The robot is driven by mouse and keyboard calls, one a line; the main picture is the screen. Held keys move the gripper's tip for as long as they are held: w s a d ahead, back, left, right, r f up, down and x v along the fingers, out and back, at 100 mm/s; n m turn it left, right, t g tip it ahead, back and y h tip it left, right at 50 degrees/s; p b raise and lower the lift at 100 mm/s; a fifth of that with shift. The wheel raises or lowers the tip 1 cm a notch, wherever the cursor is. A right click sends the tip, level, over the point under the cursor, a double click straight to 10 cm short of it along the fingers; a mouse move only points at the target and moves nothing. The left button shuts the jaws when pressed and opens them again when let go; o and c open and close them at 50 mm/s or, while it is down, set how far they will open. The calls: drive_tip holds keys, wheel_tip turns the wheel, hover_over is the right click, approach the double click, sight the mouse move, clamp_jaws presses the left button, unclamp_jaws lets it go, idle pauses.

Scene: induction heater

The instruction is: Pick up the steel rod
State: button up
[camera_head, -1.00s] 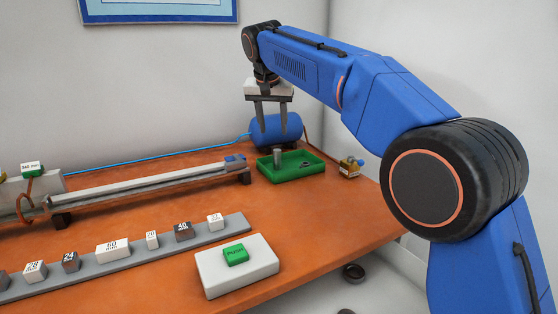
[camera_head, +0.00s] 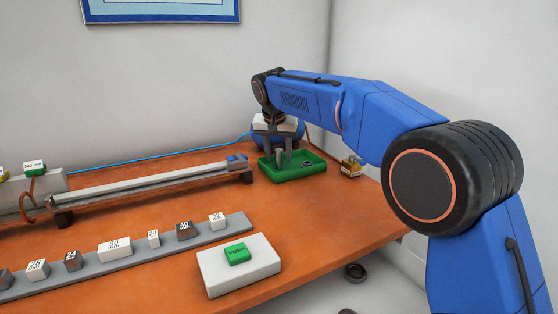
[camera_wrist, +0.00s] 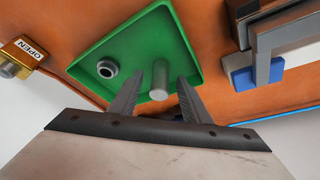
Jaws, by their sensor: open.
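The steel rod is a short grey cylinder standing upright in the green tray. In the wrist view the rod (camera_wrist: 158,84) shows between the two fingers, with its end towards the camera. In the head view the rod (camera_head: 280,158) is partly hidden by the fingers. The green tray (camera_head: 304,173) also shows in the wrist view (camera_wrist: 150,28). My gripper (camera_head: 281,148) is open and has come down over the tray, with one finger on each side of the rod. In the wrist view my gripper's fingertips (camera_wrist: 170,72) flank the rod, and I cannot tell whether either touches it.
A dark ring-shaped part (camera_wrist: 107,68) lies in the tray. A brass valve (camera_head: 350,167) is right.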

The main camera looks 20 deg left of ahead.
drive_tip(key=shift+x, duration=1.15)
drive_tip(key=shift+c, duration=0.6)
clamp_jaws()
drive_tip(key=shift+r, duration=0.1)
